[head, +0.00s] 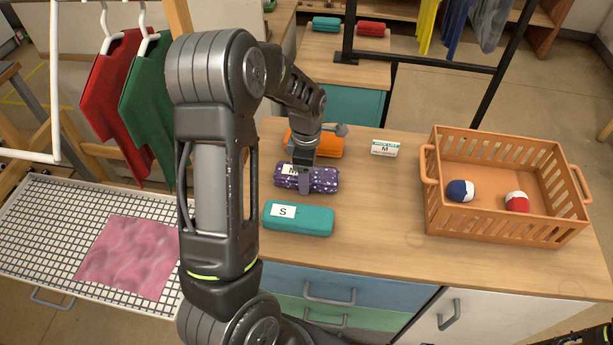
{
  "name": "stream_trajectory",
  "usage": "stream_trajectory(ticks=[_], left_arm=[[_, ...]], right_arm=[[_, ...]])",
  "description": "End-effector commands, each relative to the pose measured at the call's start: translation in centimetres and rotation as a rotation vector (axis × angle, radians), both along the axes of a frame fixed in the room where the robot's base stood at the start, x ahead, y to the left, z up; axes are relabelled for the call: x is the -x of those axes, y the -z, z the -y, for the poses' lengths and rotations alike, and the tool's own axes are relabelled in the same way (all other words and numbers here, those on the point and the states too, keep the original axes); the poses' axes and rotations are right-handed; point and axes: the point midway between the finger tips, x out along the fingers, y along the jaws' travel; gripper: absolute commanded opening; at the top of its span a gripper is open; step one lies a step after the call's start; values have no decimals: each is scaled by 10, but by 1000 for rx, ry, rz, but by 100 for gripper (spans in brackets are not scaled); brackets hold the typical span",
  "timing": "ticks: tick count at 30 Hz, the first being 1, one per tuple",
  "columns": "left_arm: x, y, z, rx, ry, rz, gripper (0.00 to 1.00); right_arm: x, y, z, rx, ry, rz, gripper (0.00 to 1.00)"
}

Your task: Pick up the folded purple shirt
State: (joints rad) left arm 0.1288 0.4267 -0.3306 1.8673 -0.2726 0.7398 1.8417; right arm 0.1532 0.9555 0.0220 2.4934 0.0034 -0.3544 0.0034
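The folded purple shirt (323,180) is a patterned roll with a white label, lying on the wooden counter between an orange folded shirt (328,146) behind it and a teal folded shirt (312,221) marked S in front. My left gripper (304,184) points down at the middle of the purple shirt. One finger shows against the shirt's top and front; the other is hidden, so its grip is unclear. The shirt appears to rest on the counter. My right gripper is not in view; only a dark arm part shows at the bottom right corner.
An orange basket (437,207) with two balls stands at the right. A small label card (385,148) marked M stands behind. A pink cloth (130,256) lies on a white mesh rack at left, below hanging red and green shirts. The counter between shirts and basket is clear.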

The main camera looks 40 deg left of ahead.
Motion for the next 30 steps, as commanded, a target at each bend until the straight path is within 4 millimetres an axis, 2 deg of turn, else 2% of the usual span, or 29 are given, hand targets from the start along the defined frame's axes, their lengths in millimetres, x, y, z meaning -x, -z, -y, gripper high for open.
stream_trajectory(ticks=[3, 10, 14, 17, 24, 30], left_arm=[[0, 0, 0, 0, 0, 0, 17], [0, -1, 0, 0, 0, 1, 17], [-1, -10, 0, -1, 1, 3, 17], [-1, -24, 0, -1, 1, 4, 17], [-1, -71, 0, -2, 0, 5, 17], [-1, -97, 0, -1, -2, 2, 17]], right_arm=[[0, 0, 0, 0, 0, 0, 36], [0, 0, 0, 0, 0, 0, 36], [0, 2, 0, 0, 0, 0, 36], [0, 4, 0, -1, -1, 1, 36], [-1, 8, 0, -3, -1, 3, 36], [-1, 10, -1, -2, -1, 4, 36]])
